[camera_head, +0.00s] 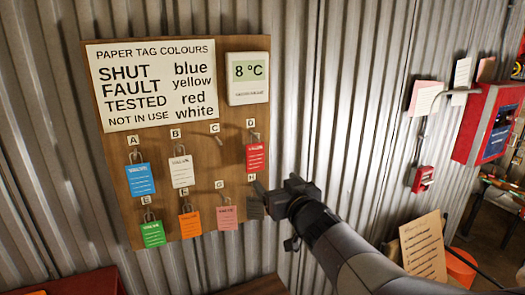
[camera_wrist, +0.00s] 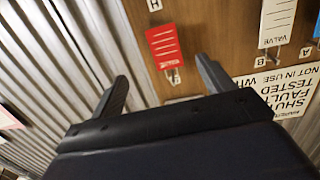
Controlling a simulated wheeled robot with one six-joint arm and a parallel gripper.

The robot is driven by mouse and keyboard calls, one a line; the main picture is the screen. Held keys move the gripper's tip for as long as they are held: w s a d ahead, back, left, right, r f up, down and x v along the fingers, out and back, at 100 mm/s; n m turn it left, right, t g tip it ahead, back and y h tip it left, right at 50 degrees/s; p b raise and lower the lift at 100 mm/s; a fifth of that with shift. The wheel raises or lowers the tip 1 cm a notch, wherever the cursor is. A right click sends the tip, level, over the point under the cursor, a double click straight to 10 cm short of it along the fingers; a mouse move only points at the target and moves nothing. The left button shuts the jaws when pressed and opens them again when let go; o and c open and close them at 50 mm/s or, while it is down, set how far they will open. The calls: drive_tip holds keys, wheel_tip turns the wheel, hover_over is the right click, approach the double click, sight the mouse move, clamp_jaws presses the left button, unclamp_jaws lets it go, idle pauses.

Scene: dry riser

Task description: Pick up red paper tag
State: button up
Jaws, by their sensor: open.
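The red paper tag (camera_head: 256,157) hangs below label D at the right edge of a brown board (camera_head: 200,219). It also shows in the wrist view (camera_wrist: 165,46), upside down, hanging from a metal clip or hook. My gripper (camera_head: 264,189) is just below the red tag in the head view, beside label H. In the wrist view my gripper (camera_wrist: 163,72) has its two fingers spread wide, with the red tag ahead of the gap between them. Nothing is held. I cannot tell the exact distance to the tag.
Neighbouring tags are blue (camera_head: 140,178), white (camera_head: 181,171), green (camera_head: 153,234), orange (camera_head: 190,225) and pink (camera_head: 227,217). A temperature display (camera_head: 248,78) is above. Corrugated wall (camera_head: 330,100) lies right of the board.

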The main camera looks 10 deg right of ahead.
sight(256, 156)
drive_tip(key=shift+t+y, duration=0.3)
drive_tip(key=shift+y, duration=0.2)
drive_tip(key=shift+w+a+r+p, duration=0.25)
drive_tip(key=shift+w+a, duration=0.1)
drive_tip(key=shift+w, duration=1.65)
drive_tip(key=shift+w+a+r+p, duration=0.2)
drive_tip(key=shift+w+a+p, duration=0.1)
drive_tip(key=shift+w, duration=1.65)
drive_tip(key=shift+w+a+r+p, duration=0.2)
drive_tip(key=shift+w+a, duration=0.15)
drive_tip(key=shift+w, duration=1.65)
drive_tip(key=shift+c, duration=0.6)
drive_tip(key=c, duration=1)
drive_tip(key=shift+r, duration=0.1)
